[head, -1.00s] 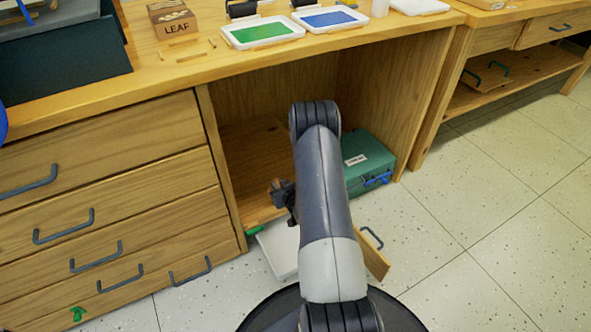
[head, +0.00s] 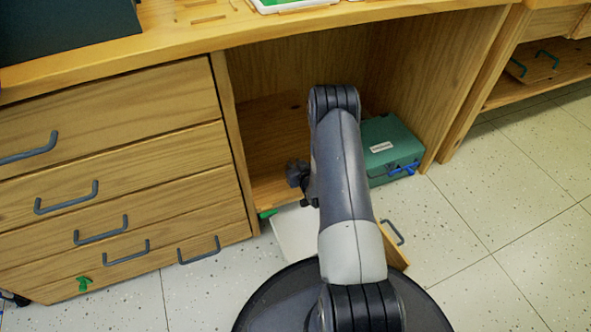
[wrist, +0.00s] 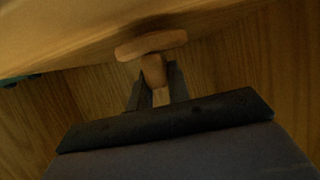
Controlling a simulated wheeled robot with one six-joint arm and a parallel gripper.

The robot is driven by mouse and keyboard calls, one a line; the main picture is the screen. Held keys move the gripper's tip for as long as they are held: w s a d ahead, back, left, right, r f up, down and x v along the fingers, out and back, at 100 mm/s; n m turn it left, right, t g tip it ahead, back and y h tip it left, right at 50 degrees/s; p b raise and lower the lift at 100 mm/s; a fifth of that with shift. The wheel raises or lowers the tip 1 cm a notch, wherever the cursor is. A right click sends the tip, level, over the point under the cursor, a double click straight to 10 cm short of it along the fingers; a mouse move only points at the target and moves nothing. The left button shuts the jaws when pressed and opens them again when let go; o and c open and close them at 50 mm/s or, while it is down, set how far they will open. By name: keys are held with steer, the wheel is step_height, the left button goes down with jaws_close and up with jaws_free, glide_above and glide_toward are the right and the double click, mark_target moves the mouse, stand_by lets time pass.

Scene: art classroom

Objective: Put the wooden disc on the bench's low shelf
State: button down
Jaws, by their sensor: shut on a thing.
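The wooden disc (wrist: 150,45) is a light-brown round piece with a short stem. It shows in the wrist view just beyond my gripper (wrist: 154,85), whose two dark fingers are shut on the stem. A pale wooden surface lies close above or behind the disc; I cannot tell whether they touch. In the head view my arm hides the disc and the fingers. The bench's low shelf (head: 262,135) is a wooden board inside the open bay, left of my arm and partly hidden by it.
A green case (head: 388,145) with a blue handle stands right of my arm. A white panel (head: 295,232) and a wooden piece with a grey handle (head: 393,232) lie low in front. Drawers with grey handles (head: 65,198) fill the left. Speckled floor is clear at right.

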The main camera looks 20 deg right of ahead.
steer(key=shift+f, duration=0.55)
steer(key=shift+f, duration=0.15)
steer(key=c, duration=1.3)
jaws_free()
steer(key=shift+p+v, duration=2.4)
steer(key=shift+v, duration=3.65)
